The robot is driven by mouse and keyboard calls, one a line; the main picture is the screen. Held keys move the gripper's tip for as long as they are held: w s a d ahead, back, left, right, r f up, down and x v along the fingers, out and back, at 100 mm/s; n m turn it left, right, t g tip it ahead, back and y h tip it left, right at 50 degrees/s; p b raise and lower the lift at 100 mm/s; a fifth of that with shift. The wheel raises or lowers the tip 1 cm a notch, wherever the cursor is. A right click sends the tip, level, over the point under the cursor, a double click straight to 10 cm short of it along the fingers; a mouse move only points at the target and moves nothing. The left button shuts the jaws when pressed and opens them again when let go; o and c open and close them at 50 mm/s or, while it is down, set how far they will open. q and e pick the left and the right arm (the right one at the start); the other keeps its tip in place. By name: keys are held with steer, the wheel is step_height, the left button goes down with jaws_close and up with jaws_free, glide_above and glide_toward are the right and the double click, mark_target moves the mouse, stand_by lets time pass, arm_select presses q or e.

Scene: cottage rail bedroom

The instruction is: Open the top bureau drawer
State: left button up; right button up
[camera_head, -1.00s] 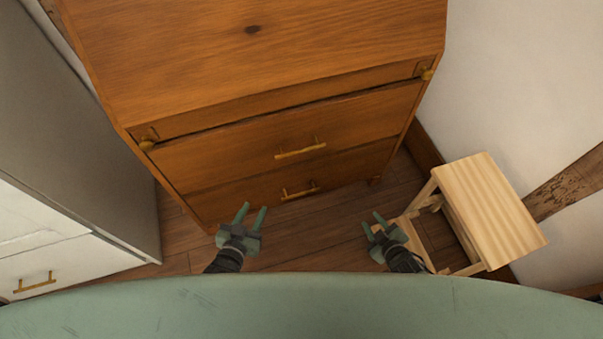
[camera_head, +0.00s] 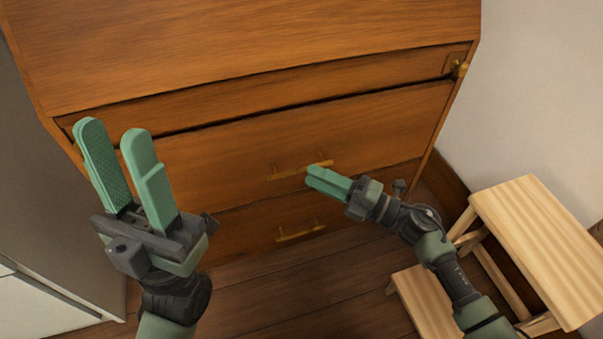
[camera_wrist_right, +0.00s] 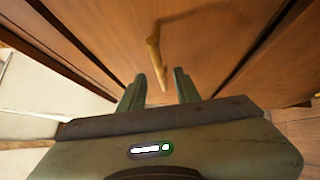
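The wooden bureau (camera_head: 250,55) fills the back of the head view. Its top drawer (camera_head: 220,152) looks closed and has a thin brass bar handle (camera_head: 300,171). My right gripper (camera_head: 312,179) is just in front of this handle, its fingers overlapping the handle's lower right in the picture. In the right wrist view the fingers are apart, with a brass handle (camera_wrist_right: 155,52) ahead of and between their tips; contact cannot be told. My left gripper (camera_head: 112,131) is open and empty, raised in front of the bureau's left side.
A lower drawer with its own brass handle (camera_head: 300,233) is below. A light wooden step stool (camera_head: 540,235) stands at right, close to my right arm. A grey cabinet (camera_head: 60,200) is at left. A brass knob (camera_head: 460,68) sticks out at the bureau's upper right.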

mark_target(301, 169)
steer(key=shift+x, duration=2.15)
jaws_close()
steer(key=shift+f, duration=0.1)
